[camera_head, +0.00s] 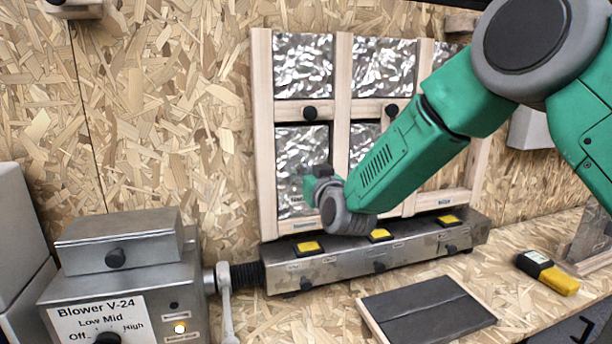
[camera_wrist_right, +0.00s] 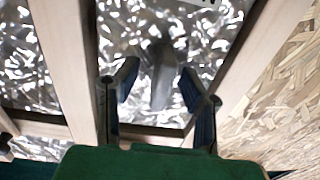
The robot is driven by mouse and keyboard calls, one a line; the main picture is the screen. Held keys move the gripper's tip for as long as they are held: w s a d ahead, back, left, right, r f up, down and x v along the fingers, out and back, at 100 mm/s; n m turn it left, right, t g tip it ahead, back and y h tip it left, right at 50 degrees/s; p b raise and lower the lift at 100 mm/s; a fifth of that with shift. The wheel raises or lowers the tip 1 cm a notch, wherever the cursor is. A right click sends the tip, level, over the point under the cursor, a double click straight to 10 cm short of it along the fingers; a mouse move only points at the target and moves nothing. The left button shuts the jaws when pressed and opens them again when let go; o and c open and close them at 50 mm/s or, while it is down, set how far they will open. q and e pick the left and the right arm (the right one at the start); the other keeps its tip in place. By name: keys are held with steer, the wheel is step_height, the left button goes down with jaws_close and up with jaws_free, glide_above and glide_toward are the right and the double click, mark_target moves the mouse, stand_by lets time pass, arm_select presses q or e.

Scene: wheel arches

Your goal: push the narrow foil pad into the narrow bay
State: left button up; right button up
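A wooden frame (camera_head: 342,75) stands against the chipboard wall, its bays lined with crinkled foil. The lower left bay holds a foil pad (camera_head: 297,155) with small lettering near its bottom; I take this as the narrow pad, but cannot tell whether it sits flush. My right gripper (camera_head: 322,172) is in front of this bay, partly covering the pad. In the right wrist view, its fingers (camera_wrist_right: 157,84) are apart, with foil (camera_wrist_right: 215,35) between wooden studs behind them. A blurred grey shape lies between the fingers; I cannot tell what it is. My left gripper is out of view.
A metal bar with yellow switches (camera_head: 310,246) runs below the frame. A blower box (camera_head: 125,280) stands left, joined by a black hose. A dark panel (camera_head: 428,312) and a yellow-black tool (camera_head: 546,272) lie on the bench. Black knobs (camera_head: 310,113) sit on the crossbar.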

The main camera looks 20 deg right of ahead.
steer(key=shift+s+d, duration=0.1)
steer(key=shift+s, duration=0.45)
steer(key=s, duration=1.9)
steer(key=shift+d, duration=0.4)
steer(key=shift+f, duration=0.1)
